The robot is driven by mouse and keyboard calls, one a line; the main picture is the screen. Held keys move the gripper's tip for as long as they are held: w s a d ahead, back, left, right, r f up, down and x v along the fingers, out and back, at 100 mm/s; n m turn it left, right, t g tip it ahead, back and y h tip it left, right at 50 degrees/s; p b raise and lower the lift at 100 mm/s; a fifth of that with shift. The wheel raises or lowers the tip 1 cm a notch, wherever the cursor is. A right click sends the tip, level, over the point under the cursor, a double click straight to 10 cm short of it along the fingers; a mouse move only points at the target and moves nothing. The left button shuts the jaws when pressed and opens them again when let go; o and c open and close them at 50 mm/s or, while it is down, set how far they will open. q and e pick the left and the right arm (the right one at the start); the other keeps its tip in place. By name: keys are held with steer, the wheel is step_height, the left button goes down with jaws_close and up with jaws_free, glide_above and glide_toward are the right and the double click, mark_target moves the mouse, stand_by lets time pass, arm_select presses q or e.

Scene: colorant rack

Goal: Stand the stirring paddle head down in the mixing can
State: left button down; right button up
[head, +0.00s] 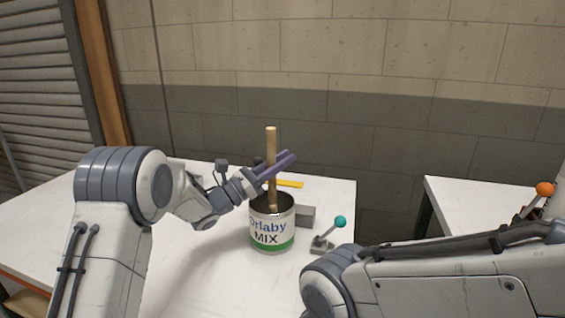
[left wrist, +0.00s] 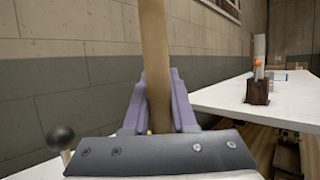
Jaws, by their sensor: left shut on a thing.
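The stirring paddle (head: 271,145) has a wooden shaft and stands nearly upright, its lower end inside the mixing can. The mixing can (head: 272,236) is a metal tin with a white and green label reading "Orlaby MIX", standing on the white table. My left gripper (head: 276,166) is shut on the paddle's shaft above the can's rim. The shaft (left wrist: 155,50) also rises between the purple fingers in the left wrist view. The paddle's lower end is hidden by the can's wall, so I cannot tell whether it touches the bottom. My right gripper is not in view.
A stand with a teal ball knob (head: 340,222) is right of the can, with a grey block (head: 306,215) behind it. A yellow strip (head: 290,184) lies behind the can. A second white table (head: 470,200) stands right, across a gap, with an orange ball knob (head: 545,189).

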arm_select(q)
steer(key=c, duration=0.6)
jaws_free()
steer(key=shift+c, duration=0.2)
steer(key=b+v, duration=0.2)
steer(key=v, duration=0.8)
steer(key=shift+a, duration=0.25)
steer(key=shift+s+f, duration=0.1)
